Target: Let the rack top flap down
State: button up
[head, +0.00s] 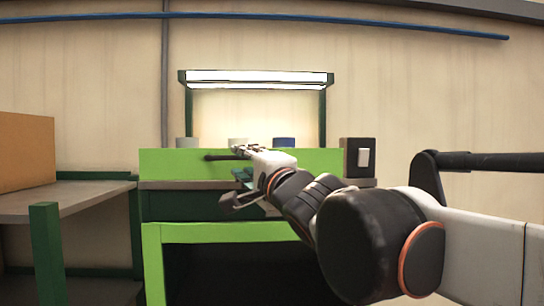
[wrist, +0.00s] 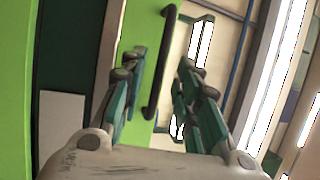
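The rack's top flap (head: 180,165) is a bright green panel standing upright above a grey shelf edge in the head view. In the wrist view the flap (wrist: 138,30) appears tilted, with a black bar handle (wrist: 160,65) on it. The handle (head: 216,157) also shows in the head view, partly hidden by my gripper. My gripper (wrist: 160,62) is open. Its two teal fingers lie on either side of the handle in the wrist view; I cannot tell whether they touch it. In the head view my gripper (head: 243,172) is in front of the flap.
A lit lamp (head: 258,78) hangs above the rack. Pale and blue containers (head: 284,142) show behind the flap's top edge. A dark box with a white switch (head: 364,157) stands at the right. A bench (head: 85,195) stands at the left.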

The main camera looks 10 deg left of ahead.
aim_at(243, 165)
jog(key=shift+x, duration=1.3)
grip_shut()
